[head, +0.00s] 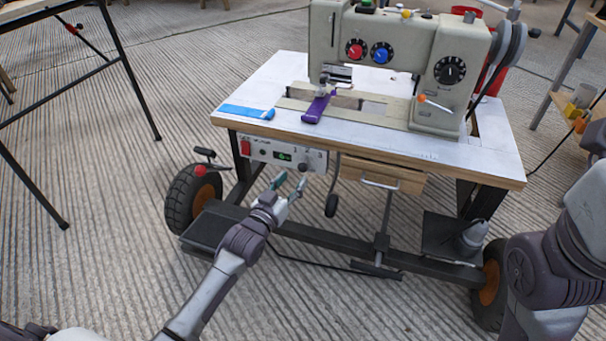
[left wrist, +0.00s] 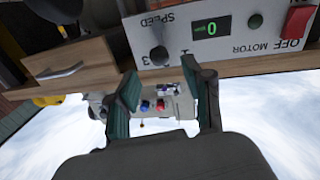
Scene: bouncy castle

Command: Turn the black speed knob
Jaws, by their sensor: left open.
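The black speed knob (head: 303,167) sits at the lower right of the white control box (head: 270,154) under the sewing table's front edge. The left wrist view shows the black knob (left wrist: 158,56) upside down, beside the word SPEED and a green display (left wrist: 211,29) reading 0. My left gripper (head: 290,181) is open and empty, just below and in front of the box. In the left wrist view its green-padded fingers (left wrist: 160,70) point toward the panel, with the knob between and beyond their tips. They look apart from it. My right arm shows at the right edge; its gripper is out of view.
A red switch (head: 245,148) is at the box's left end. A wooden drawer (head: 383,175) and a hanging black pedal-like part (head: 331,205) are right of the box. The sewing machine (head: 400,60) stands on the table, with a blue strip (head: 246,112) and purple piece (head: 317,107).

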